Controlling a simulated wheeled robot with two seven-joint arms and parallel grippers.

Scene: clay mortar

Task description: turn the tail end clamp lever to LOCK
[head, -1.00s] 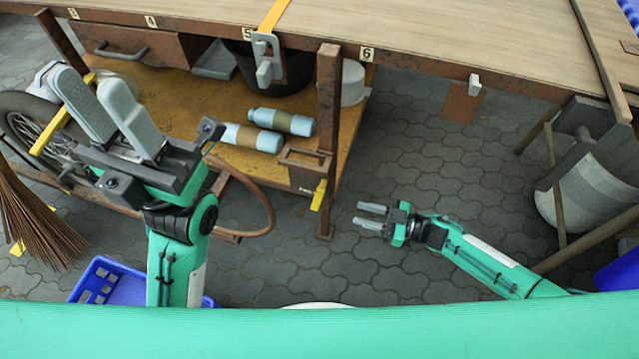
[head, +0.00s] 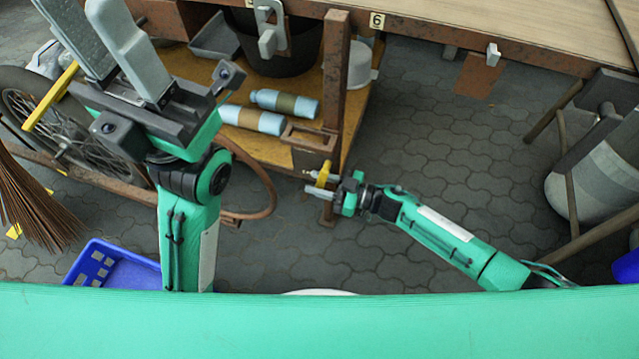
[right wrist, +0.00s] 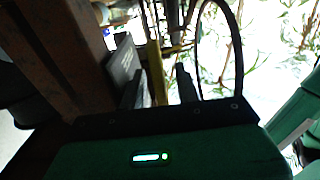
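A yellow lever (head: 323,174), which I take to be the clamp lever, hangs at the rusty post at the right end of the low wooden cart. My right gripper (head: 313,184) reaches it from the right. Its two grey fingers are apart, one on each side of the lever. In the right wrist view the yellow lever (right wrist: 155,72) stands between the open fingers (right wrist: 160,90), with a gap to the right finger. I see no LOCK marking. My left gripper (head: 108,42) is raised at the upper left, fingers apart and empty.
The rusty post (head: 335,90) and a brown bracket (head: 312,135) are close to my right gripper. Light blue cylinders (head: 285,102) lie on the cart deck (head: 235,150). A workbench edge (head: 440,38) runs above.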

